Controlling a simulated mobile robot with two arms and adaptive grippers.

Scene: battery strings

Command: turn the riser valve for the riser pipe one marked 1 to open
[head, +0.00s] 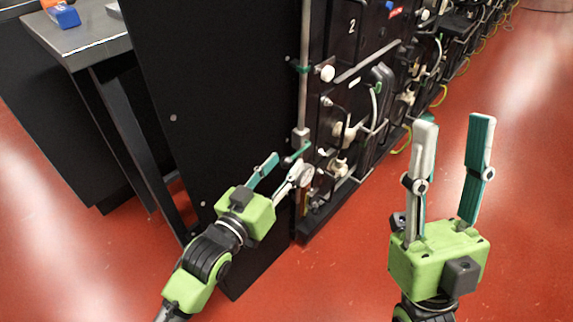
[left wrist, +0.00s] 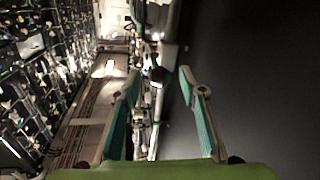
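A thin grey riser pipe (head: 304,75) runs down the edge of the black rack in the head view. A valve body (head: 300,136) sits low on it, with a teal lever (head: 297,152) slanting beside it. I cannot read a 1 on or near it. My left gripper (head: 289,163) is open, with its fingertips close to the lever; I cannot tell whether they touch it. In the left wrist view the open fingers (left wrist: 159,73) are apart, with a dark round part (left wrist: 157,75) and pipework between and beyond them. My right gripper (head: 453,125) is open and empty, over the floor.
A black side panel (head: 215,90) stands left of the pipe. Battery units with cables, one marked 2 (head: 351,26), line the rack to the right. A grey table (head: 85,38) with a blue object (head: 64,16) is at upper left. Red floor (head: 520,130) lies open at right.

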